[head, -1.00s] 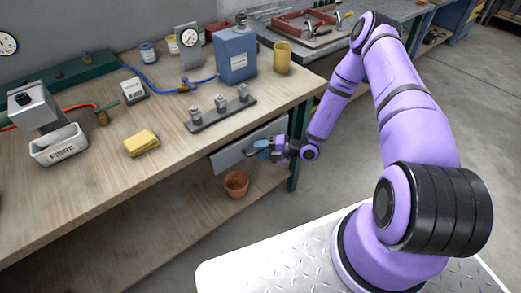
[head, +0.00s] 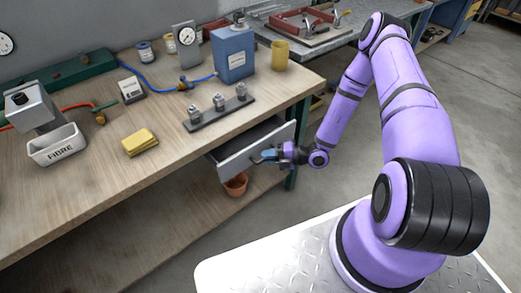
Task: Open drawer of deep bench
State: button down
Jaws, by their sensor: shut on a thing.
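The deep bench (head: 160,150) is a wooden-topped workbench on the left in the head view. Its grey drawer (head: 240,157) hangs under the right part of the top and is pulled partly out, with a dark gap showing behind its front panel. My gripper (head: 268,156) is at the drawer front, shut on the drawer's handle. The fingers cover most of the handle. The inside of the drawer is mostly hidden by the bench top.
A terracotta pot (head: 236,185) sits below the drawer. Floor to the right is clear.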

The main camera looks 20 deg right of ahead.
jog(key=s+d, duration=0.3)
jog(key=s, duration=0.6)
jog(key=s+d, duration=0.3)
jog(key=s, duration=0.6)
jog(key=shift+s, duration=0.1)
jog(key=c, duration=1.2)
grip_release()
jog(key=shift+o, duration=0.2)
